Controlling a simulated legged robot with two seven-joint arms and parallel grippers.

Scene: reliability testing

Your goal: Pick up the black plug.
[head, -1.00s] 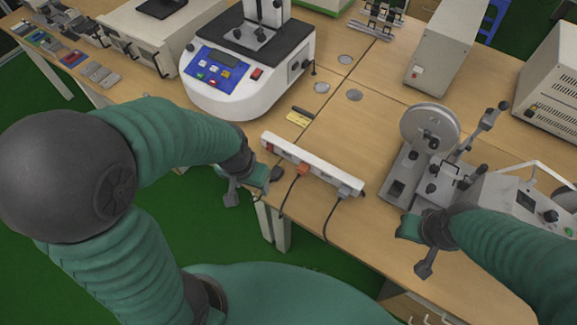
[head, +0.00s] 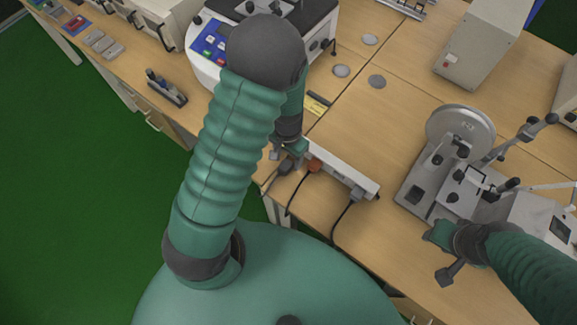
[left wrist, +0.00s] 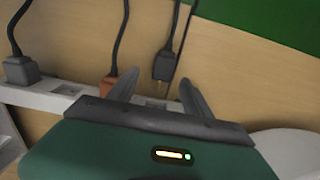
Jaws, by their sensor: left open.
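The black plug (left wrist: 164,66) lies on the table beside the white power strip (left wrist: 45,101), its cord running up the left wrist view. In the head view the black plug (head: 284,168) is partly hidden by my left gripper (head: 287,155). My left gripper (left wrist: 160,84) is open, with one finger on either side of the plug's end. I cannot tell whether the fingers touch it. An orange plug (left wrist: 108,84) and a grey plug (left wrist: 18,70) sit in the strip to the left. My right gripper (head: 441,255) is open and empty at the table's front right.
A reel machine (head: 460,135) stands behind my right gripper. A white device with a blue panel (head: 209,42) stands at the back left. A yellow card (head: 316,106) lies behind the strip (head: 345,171). The table's front edge is close to the plugs.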

